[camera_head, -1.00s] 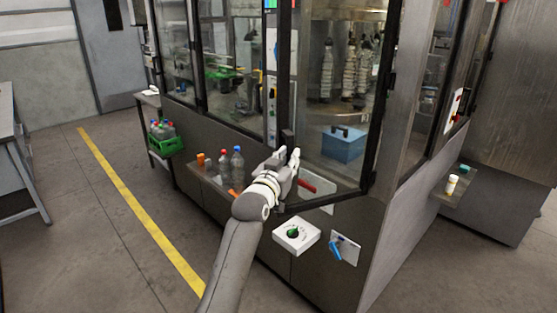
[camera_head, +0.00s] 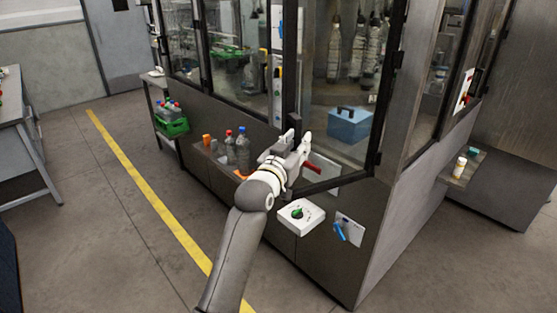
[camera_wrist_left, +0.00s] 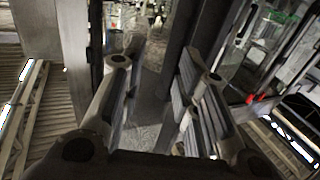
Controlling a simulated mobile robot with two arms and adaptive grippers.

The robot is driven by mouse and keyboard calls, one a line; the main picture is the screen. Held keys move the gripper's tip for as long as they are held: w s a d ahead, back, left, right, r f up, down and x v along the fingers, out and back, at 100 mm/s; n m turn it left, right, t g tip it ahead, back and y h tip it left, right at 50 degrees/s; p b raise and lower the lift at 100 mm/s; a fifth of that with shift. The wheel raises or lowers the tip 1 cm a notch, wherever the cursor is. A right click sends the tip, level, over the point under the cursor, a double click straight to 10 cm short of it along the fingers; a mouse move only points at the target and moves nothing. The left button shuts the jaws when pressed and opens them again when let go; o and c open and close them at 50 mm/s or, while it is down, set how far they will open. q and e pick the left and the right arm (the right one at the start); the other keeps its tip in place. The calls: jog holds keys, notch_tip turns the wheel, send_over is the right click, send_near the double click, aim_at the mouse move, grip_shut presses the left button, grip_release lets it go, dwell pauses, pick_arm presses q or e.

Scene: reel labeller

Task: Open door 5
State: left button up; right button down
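The glass door with a black frame (camera_head: 336,160) stands at the corner of the machine, above the grey lower panel. I cannot read a number on it. My left gripper (camera_head: 297,144) is at the door's lower left edge, beside a dark upright of the frame. In the left wrist view the two fingers (camera_wrist_left: 160,90) are spread apart, with a dark upright bar (camera_wrist_left: 181,40) ahead of and between them. I cannot tell whether they touch it. A handle is not clearly seen. My right gripper is not in view.
Bottles (camera_head: 243,148) stand on a ledge at left. A blue box (camera_head: 349,127) is behind the glass. The floor at left is clear.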

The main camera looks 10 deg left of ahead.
pick_arm(q)
jog(key=a+v, duration=0.1)
jog(key=v, duration=0.8)
jog(key=shift+a+f, duration=0.2)
jog(key=shift+a, duration=0.15)
jog(key=shift+c, duration=0.2)
